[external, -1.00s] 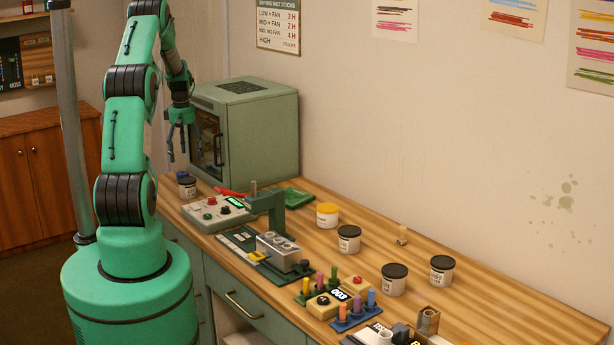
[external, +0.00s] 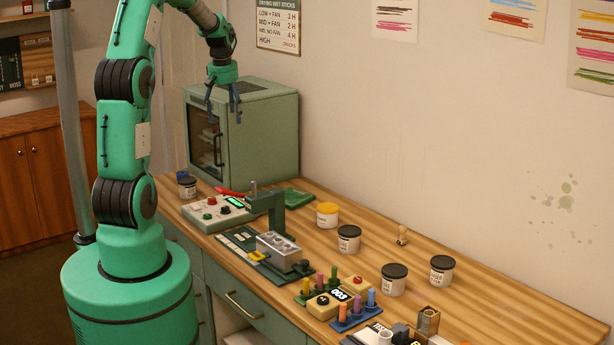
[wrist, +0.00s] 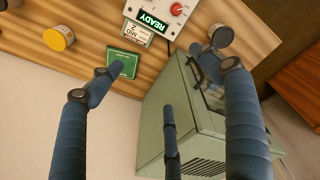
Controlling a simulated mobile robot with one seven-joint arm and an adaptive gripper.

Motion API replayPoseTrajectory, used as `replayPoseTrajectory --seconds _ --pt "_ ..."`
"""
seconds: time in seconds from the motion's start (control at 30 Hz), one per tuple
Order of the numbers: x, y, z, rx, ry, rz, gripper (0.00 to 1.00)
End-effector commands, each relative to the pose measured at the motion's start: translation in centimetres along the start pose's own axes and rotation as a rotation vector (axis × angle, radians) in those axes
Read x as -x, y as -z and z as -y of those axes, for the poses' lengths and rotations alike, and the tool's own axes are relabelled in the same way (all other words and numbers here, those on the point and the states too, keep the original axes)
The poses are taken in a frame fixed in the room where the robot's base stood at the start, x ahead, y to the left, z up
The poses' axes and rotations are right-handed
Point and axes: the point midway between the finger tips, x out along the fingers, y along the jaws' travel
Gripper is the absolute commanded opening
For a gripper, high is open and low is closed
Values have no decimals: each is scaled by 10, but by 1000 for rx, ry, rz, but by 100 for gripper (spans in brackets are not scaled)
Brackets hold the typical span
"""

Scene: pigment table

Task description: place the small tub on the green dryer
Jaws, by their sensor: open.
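A small tub (external: 187,187) with a dark lid and pale label stands upright at the far left end of the bench, in front of the dryer. In the wrist view its dark lid (wrist: 222,36) shows beside the control box. The green dryer (external: 262,130) is a box with a glass front door and a dark vent on its top; in the wrist view the dryer (wrist: 160,115) lies below the fingers. No tub is seen on its top. My gripper (external: 225,112) is open and empty, in the air near the dryer's upper front edge.
A control box (wrist: 195,15) reading READY and a green tray (wrist: 122,64) are near the dryer. A yellow-lidded tub (external: 327,215) and several dark-lidded tubs stand farther right. A small press (external: 270,225) and stick holders (external: 340,300) line the front edge.

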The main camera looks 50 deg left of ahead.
Motion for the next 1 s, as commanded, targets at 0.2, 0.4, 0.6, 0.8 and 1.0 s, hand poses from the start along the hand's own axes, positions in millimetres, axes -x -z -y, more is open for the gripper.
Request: replayPoseTrajectory --seconds 0.2,0.4,0.6,0.8,1.0 --pt "61 -76 -28 -176 -41 -37 78" --pt "105 -146 -39 -332 -76 -68 78" --pt "142 -214 -38 -488 -114 -101 78" --pt "170 -281 -27 -643 -153 -135 78" --pt "189 -344 -6 -795 -193 -170 78"
